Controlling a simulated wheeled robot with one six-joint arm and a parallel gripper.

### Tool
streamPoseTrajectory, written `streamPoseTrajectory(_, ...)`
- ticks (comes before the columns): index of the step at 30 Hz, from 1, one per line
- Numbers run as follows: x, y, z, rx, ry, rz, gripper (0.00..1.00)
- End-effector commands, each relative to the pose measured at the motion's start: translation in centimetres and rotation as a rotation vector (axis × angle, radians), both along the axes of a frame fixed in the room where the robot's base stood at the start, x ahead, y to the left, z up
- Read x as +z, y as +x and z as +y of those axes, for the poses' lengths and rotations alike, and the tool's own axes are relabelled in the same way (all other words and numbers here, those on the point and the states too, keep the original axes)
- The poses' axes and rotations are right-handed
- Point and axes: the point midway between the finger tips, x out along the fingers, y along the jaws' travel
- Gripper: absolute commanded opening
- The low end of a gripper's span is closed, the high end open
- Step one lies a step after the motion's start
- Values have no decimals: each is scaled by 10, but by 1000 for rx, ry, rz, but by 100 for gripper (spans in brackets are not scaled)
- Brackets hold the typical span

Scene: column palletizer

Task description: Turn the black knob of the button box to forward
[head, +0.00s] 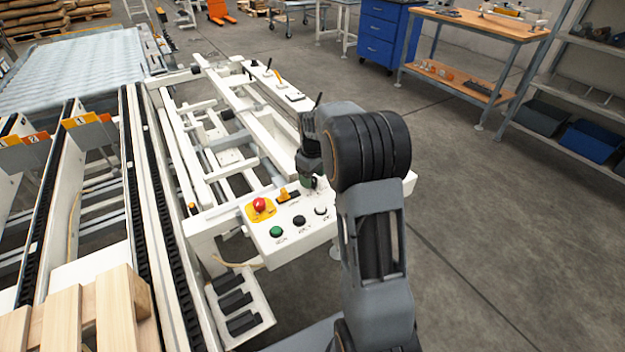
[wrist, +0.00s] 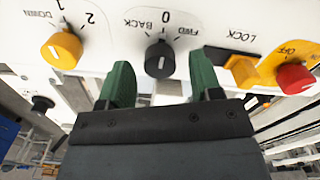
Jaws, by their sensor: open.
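The button box (head: 262,243) is white and stands at the near end of the conveyor frame. In the wrist view its panel (wrist: 110,15) appears with upside-down lettering. The black knob (wrist: 159,60) sits under the marks BACK, 0 and FWD, and its white line looks upright, toward 0. My gripper (wrist: 161,72) has green fingers, open, one on each side of the knob in the picture; I cannot tell whether they touch it. In the head view my gripper (head: 308,182) points down at the box's far part and hides the black knob.
A yellow knob (wrist: 62,48) is left of the black knob, and a yellow LOCK piece (wrist: 244,72) and a red knob (wrist: 295,78) are right. The head view shows a red button (head: 259,205), a green button (head: 277,231) and black buttons (head: 299,220). Floor at right is clear.

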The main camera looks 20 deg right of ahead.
Motion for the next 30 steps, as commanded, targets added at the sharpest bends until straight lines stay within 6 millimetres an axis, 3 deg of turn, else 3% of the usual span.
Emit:
streamPoseTrajectory(14,-11,0,0,0,0,0,59)
streamPoseTrajectory(30,-11,0,0,0,0,0,10)
